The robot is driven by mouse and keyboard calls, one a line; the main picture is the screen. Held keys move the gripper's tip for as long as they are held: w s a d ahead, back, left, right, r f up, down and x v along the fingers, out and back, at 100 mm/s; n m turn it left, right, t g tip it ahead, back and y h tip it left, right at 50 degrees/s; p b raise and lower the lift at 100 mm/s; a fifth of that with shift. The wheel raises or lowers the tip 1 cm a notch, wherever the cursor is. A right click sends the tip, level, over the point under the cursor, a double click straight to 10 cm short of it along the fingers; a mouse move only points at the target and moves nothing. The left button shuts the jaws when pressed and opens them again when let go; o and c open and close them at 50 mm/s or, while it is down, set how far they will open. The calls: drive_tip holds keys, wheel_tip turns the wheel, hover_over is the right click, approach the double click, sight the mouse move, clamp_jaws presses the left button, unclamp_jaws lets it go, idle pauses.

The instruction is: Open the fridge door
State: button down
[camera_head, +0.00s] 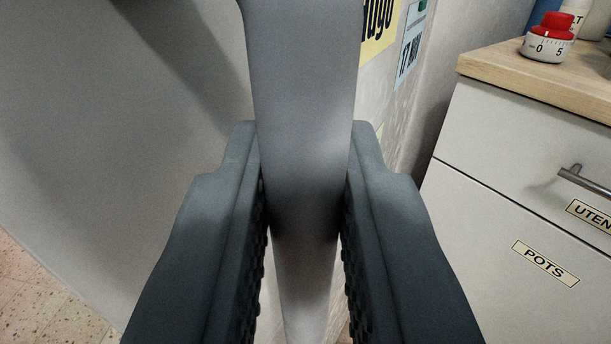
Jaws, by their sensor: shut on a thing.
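My gripper (304,235) is in the middle of the view, its two dark ridged fingers on either side of a grey upright handle (305,80). It is shut on this handle. The handle runs from the top edge down between the fingers to the bottom of the picture. A pale, smooth fridge door surface (130,130) fills the left side, with soft shadows on it. Behind the handle to the right is a pale side surface with a yellow paper and a blue-white paper on it. Whether the door stands ajar is hard to tell.
A white drawer cabinet (480,185) with a wooden top (540,75) stands at the right, with labels and a metal drawer handle (585,180). A red and white timer (548,40) and bottles stand on it. Tiled floor (40,300) shows at the lower left.

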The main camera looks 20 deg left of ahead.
drive_tip(key=shift+r, duration=0.1)
drive_tip(key=c, duration=1.5)
unclamp_jaws()
drive_tip(key=shift+o, duration=0.2)
drive_tip(key=v, duration=1.7)
drive_tip(key=shift+s, duration=0.2)
